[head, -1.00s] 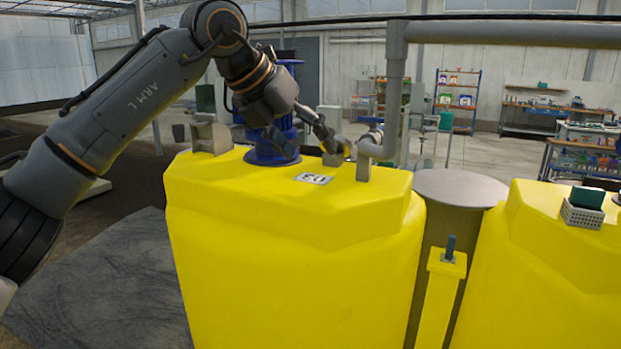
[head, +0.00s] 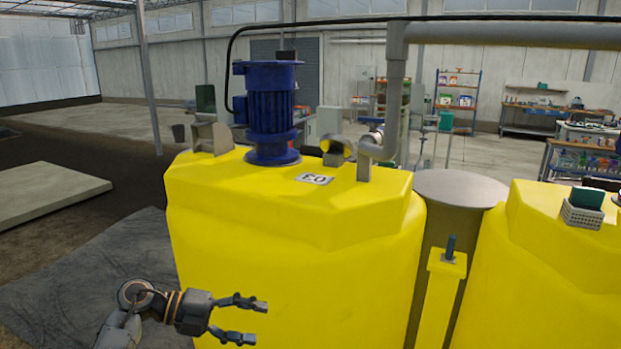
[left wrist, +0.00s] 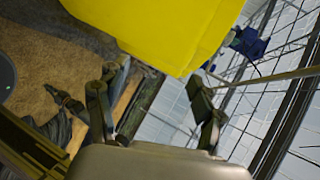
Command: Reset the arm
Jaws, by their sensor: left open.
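My left gripper (head: 258,320) is low in the head view, in front of the lower left part of the yellow tank (head: 300,250). Its two fingers are apart with nothing between them. In the left wrist view the open fingers (left wrist: 150,105) show with the yellow tank (left wrist: 160,30) beyond them. The left arm comes in from the bottom left and is folded low. My right gripper is in neither view.
A blue motor (head: 271,110) stands on the tank beside a grey bracket (head: 210,137) and a grey pipe (head: 393,100). A second yellow tank (head: 535,270) and a yellow post (head: 440,300) stand to the right.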

